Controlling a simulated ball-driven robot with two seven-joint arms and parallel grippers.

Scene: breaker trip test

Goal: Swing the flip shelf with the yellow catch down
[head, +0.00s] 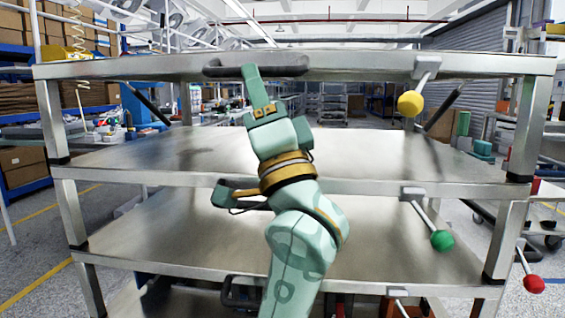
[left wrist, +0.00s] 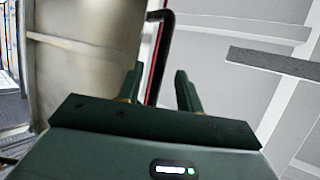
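The flip shelf with the yellow catch is the top metal shelf (head: 340,66) of the rack; it stands raised and roughly level. The yellow catch (head: 411,103) hangs on a rod below its front edge, right of centre. A black handle (head: 290,66) is on the front edge, left of centre. My left gripper (head: 250,70) is at this handle and covers part of it. In the left wrist view, my left gripper (left wrist: 158,88) has its fingers apart, with the black handle bar (left wrist: 162,40) between them. My right gripper is not in view.
Below is a shelf with a green catch (head: 442,240), and a red catch (head: 533,284) shows at lower right. Dark struts (head: 145,105) are under the top shelf on both sides. The middle shelf (head: 400,155) is bare. Loaded racks (head: 95,110) stand behind.

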